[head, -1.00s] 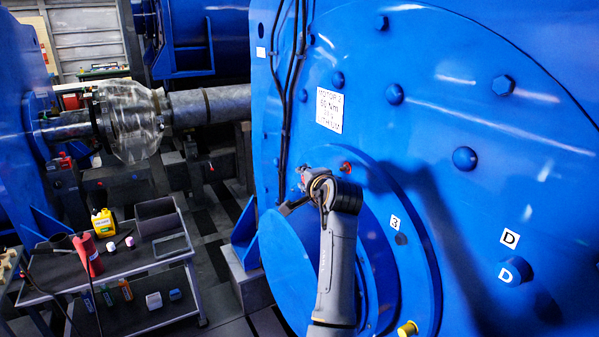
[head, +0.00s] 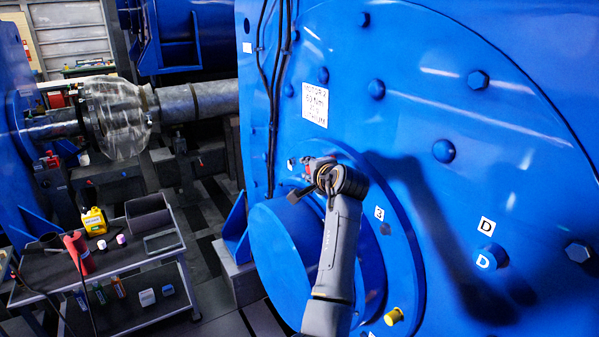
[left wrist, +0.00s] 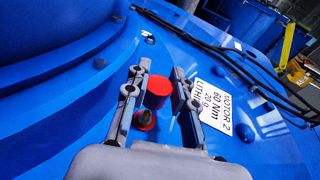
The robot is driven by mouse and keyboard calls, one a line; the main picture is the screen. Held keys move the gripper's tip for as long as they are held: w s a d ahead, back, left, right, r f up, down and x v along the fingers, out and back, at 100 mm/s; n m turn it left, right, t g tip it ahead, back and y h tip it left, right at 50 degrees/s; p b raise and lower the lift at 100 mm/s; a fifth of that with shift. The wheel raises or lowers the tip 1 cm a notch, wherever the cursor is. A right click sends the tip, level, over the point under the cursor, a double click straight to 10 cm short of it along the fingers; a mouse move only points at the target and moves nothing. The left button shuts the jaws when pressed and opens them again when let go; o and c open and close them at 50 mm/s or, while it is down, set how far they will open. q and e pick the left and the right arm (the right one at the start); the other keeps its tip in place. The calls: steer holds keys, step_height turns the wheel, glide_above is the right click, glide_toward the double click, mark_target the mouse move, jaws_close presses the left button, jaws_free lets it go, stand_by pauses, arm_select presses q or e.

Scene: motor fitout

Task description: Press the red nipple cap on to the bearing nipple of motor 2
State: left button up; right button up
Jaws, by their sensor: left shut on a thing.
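Motor 2 (head: 420,130) is the big blue machine with a white "MOTOR 2" label (head: 314,104). My left gripper (left wrist: 158,84) has the red nipple cap (left wrist: 158,92) between its two fingers, close over the motor face. Just below the cap in the left wrist view is a dark fitting with a red ring (left wrist: 145,119), which looks like the bearing nipple. The cap looks apart from it in that view, but the depth is unclear. In the head view my left gripper (head: 308,178) is by the round bearing housing, and a red patch shows beside it. My right gripper is not in view.
A cart (head: 150,262) at the lower left holds a yellow bottle (head: 93,221), a red cylinder (head: 80,252) and small items. Dark cables (head: 270,90) run down the motor face. A yellow cap (head: 394,316) sits lower on the motor. Bolt heads stick out around.

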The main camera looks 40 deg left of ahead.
arm_select(q)
steer(key=shift+w+d, duration=0.25)
steer(key=shift+w, duration=0.35)
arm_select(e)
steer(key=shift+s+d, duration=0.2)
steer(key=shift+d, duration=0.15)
arm_select(q)
steer(key=shift+r, duration=0.1)
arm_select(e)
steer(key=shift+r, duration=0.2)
arm_select(q)
steer(key=shift+p, duration=0.45)
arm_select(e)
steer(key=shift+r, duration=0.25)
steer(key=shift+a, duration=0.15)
arm_select(q)
steer(key=shift+p, duration=0.4)
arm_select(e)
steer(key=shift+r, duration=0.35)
arm_select(q)
steer(key=shift+p, duration=0.4)
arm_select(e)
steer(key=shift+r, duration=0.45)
